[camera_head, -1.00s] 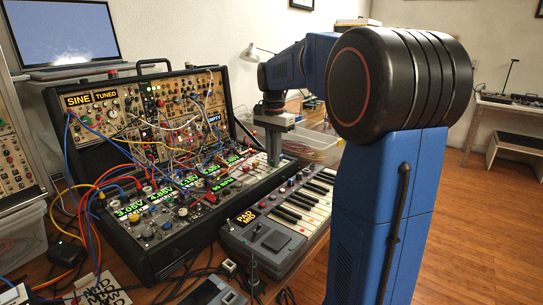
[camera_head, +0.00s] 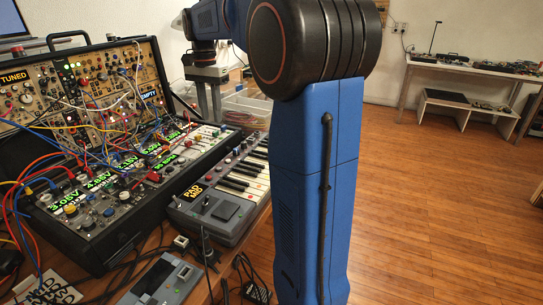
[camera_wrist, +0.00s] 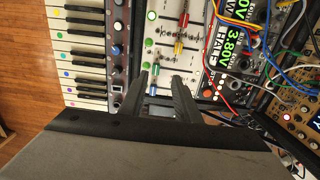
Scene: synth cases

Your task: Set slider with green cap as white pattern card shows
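The slider panel (camera_wrist: 168,58) lies at the top middle of the wrist view, with red (camera_wrist: 184,20) and yellow (camera_wrist: 180,47) caps in its slots. Small caps nearer my fingers look green (camera_wrist: 156,69) and blue, but are too small to be sure of. My gripper (camera_wrist: 160,98) is open and empty, its two fingers apart at the near end of this panel. In the head view my gripper (camera_head: 209,110) points down above the far right end of the synth case. A white card with black marks (camera_head: 50,292) lies at the bottom left, cut off; I cannot tell if it is the pattern card.
The synth case (camera_head: 135,222) has many patch cables looping over it. A keyboard (camera_head: 228,197) stands along its right side. A clear bin (camera_head: 248,108) is behind the gripper. A grey device (camera_head: 160,280) and loose cables lie in front. Open floor is at right.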

